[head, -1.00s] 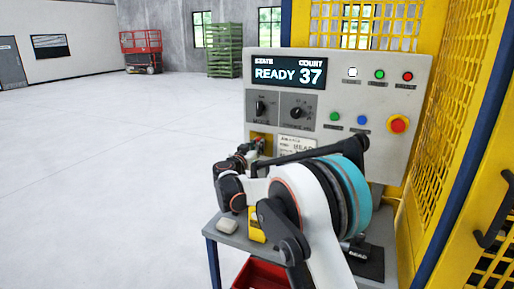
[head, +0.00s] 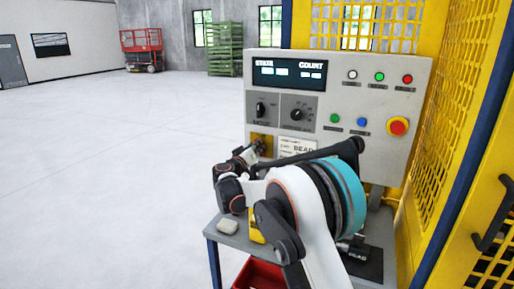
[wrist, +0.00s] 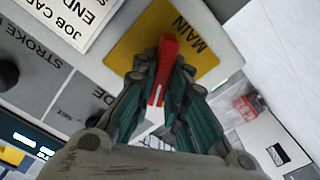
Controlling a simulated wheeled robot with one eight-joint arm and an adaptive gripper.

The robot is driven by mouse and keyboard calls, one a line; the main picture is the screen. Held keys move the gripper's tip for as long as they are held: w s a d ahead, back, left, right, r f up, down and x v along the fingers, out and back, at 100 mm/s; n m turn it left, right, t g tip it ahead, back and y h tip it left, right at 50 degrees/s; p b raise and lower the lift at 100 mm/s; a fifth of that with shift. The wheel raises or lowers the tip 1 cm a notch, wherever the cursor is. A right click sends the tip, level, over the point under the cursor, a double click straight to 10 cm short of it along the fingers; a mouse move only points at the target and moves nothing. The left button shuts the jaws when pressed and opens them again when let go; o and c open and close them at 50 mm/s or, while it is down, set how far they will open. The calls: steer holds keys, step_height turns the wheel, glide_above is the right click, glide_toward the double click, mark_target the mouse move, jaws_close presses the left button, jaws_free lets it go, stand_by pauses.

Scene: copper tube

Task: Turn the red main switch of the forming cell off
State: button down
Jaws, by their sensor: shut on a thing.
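The red main switch handle (wrist: 168,48) stands out from a yellow plate (wrist: 132,45) lettered MAIN in the wrist view. My gripper (wrist: 164,80) is shut on the handle, with one green-padded finger on each side of it. In the head view the yellow plate (head: 257,138) shows at the lower left of the grey control panel (head: 345,150), partly behind my gripper (head: 261,147). The handle is hidden there. The panel's display (head: 290,73) shows STATE and COUNT with only dash-like marks below.
Two black selector knobs (head: 297,114) sit just above the switch, beside a white job card (head: 298,147). A red button on a yellow base (head: 398,126) is at the panel's right. A grey table (head: 226,237) and red bin (head: 258,274) are below. Yellow mesh guarding (head: 455,110) stands right.

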steer(key=n, duration=0.5)
steer(key=shift+a+f+n+p, duration=0.1)
steer(key=shift+a+n+p, duration=0.05)
steer(key=shift+n+p, duration=0.15)
steer(key=n, duration=0.5)
steer(key=shift+f+n, duration=0.2)
steer(key=shift+n, duration=0.2)
steer(key=shift+a, duration=0.1)
steer(key=c, duration=1.6)
jaws_free()
steer(key=v, duration=1.2)
